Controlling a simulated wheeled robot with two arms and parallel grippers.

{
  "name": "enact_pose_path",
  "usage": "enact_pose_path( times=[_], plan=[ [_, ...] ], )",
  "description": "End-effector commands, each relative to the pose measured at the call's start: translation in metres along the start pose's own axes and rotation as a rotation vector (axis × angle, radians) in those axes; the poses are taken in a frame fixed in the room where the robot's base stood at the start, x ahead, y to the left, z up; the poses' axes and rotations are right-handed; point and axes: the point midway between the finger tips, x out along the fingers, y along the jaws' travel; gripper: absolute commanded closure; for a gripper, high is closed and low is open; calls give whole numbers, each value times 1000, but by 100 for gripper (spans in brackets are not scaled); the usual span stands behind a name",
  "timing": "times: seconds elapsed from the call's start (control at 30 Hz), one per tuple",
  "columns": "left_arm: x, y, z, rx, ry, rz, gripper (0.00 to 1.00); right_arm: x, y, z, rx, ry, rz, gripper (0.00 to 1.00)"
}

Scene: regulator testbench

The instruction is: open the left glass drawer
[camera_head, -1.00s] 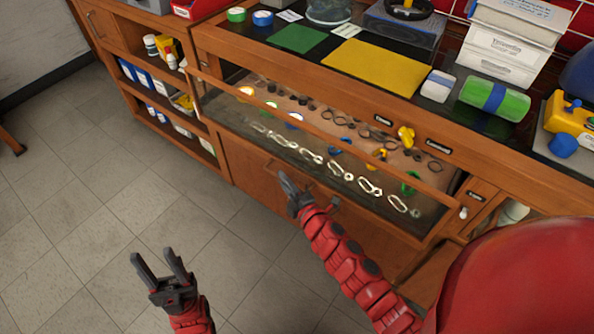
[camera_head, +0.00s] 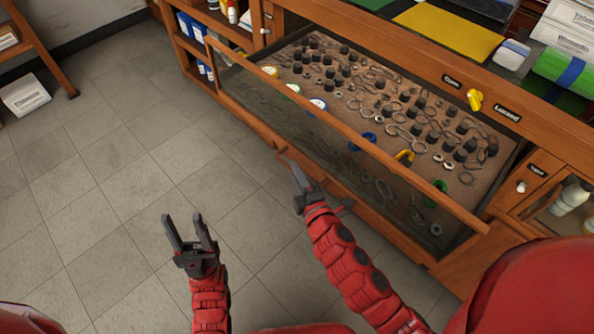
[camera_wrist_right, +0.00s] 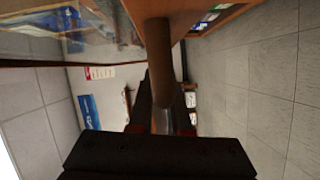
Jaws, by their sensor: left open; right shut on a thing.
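The glass drawer (camera_head: 352,134) stands pulled out from the wooden counter. Its wood-framed glass front faces me, and its bed of rings, black knobs and clips shows from above. My right gripper (camera_head: 294,172) is at the lower front of this drawer. In the right wrist view it is shut on a round bar-like handle (camera_wrist_right: 158,55), which runs between the dark fingers. My left gripper (camera_head: 184,222) is open and empty over the tiled floor, left of my right arm and apart from the drawer.
The counter top holds a yellow mat (camera_head: 448,27), a green roll (camera_head: 566,72) and a white block (camera_head: 511,53). A yellow key-like knob (camera_head: 475,99) sits on the counter's front edge. Shelves with bottles (camera_head: 233,12) are at the upper left.

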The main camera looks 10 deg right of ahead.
Motion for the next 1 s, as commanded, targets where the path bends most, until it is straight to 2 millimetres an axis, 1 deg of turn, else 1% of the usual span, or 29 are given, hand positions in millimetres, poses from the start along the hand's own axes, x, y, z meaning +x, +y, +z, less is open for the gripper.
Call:
enact_pose_path(
  times=[0.27,0.3,0.37,0.4,0.47,0.8,0.87,0.93,1.0],
  plan=[
    [0,0,0,0,0,0,50,0,-2,0,2,-1,-3,100],
    [0,0,0,0,0,0,50,0,-1,0,2,-1,-3,82],
    [0,0,0,0,0,0,50,0,-1,0,2,-1,-3,71],
    [0,0,0,0,0,0,50,0,-1,0,2,-1,-2,64],
    [0,0,0,0,0,0,50,0,-1,0,1,0,-2,54],
    [0,0,0,0,0,0,50,-2,0,0,1,0,-1,54],
    [0,0,0,0,0,0,50,-7,0,0,1,-1,-1,54],
    [1,0,0,0,0,0,50,-15,0,0,2,0,0,54],
    [2,0,0,0,0,0,50,-28,0,0,3,-1,-2,54]
  ],
)
